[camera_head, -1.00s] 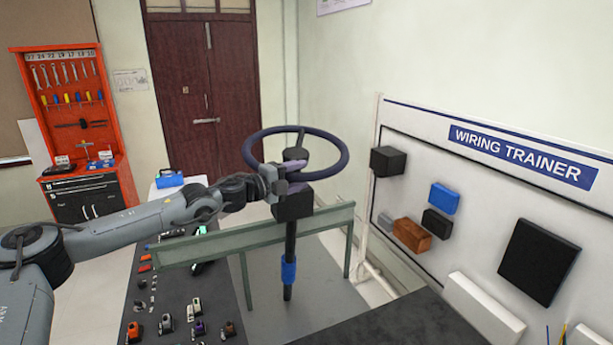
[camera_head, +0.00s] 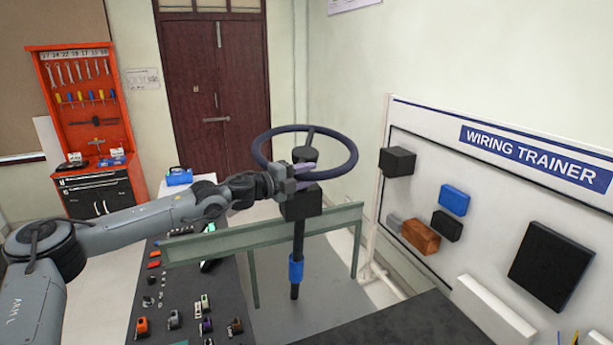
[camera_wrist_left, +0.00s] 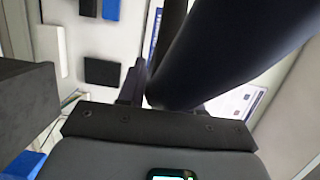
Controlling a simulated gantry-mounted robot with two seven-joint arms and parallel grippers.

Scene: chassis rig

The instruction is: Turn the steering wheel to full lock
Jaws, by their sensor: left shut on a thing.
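The steering wheel (camera_head: 351,165) is a dark ring on top of a column (camera_head: 298,245) with a black housing and a blue sleeve, mounted on a green frame (camera_head: 225,240). My left gripper (camera_head: 298,182) is at the near left part of the rim, shut on it. In the left wrist view the dark rim (camera_wrist_left: 225,45) runs large and close between the fingers of the gripper (camera_wrist_left: 165,95). The fingertips are partly hidden by the rim. My right gripper is not in view.
A dark mat (camera_head: 185,290) with several small parts lies at the lower left. The wiring trainer board (camera_head: 480,230) stands at the right. A red tool cabinet (camera_head: 125,150) is at the back left. A dark surface (camera_head: 400,325) fills the lower right.

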